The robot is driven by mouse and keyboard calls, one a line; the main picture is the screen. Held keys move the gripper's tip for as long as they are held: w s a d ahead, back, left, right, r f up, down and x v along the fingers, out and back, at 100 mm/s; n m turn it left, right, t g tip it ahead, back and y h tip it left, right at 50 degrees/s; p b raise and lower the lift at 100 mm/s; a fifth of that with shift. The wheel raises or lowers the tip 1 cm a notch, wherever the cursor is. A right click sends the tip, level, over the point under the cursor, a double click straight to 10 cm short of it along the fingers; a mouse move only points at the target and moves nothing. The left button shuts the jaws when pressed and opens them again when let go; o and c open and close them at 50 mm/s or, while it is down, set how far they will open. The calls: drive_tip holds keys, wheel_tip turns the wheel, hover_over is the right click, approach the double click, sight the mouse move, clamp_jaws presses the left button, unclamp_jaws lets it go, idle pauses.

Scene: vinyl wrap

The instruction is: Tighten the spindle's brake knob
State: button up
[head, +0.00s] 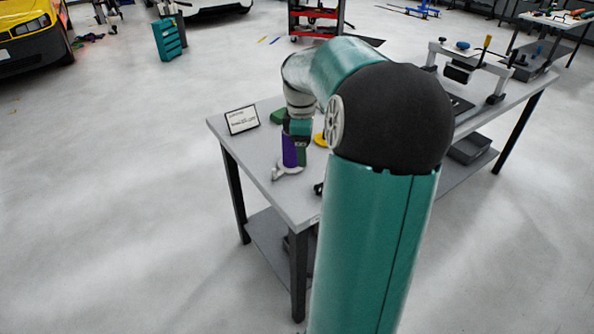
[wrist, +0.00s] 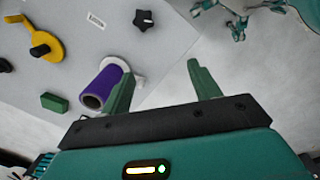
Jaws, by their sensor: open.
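A black star-shaped knob (wrist: 144,20) is at the grey tabletop's edge in the wrist view, beyond my fingertips. A dark shape (head: 319,188) at the table's front edge in the head view may be the same knob. The roll (head: 290,150) also shows in the head view, just below my gripper (head: 298,132). In the wrist view my gripper (wrist: 160,70) is open, with nothing between its green fingers.
A yellow tool with a black handle (wrist: 52,36) and a green block (wrist: 54,102) lie left of the roll. A sign (head: 242,120) stands at the table's (head: 228,139) left end. A framed device (head: 470,68) stands at its far end.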

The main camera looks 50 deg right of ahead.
hover_over(321, 187)
drive_tip(key=f, duration=0.2)
drive_tip(key=shift+n+y, duration=0.4)
wheel_tip(321, 187, down, 14)
drive_tip(key=shift+s+r, duration=0.1)
drive_tip(key=shift+r, duration=0.15)
drive_tip(key=c, duration=1)
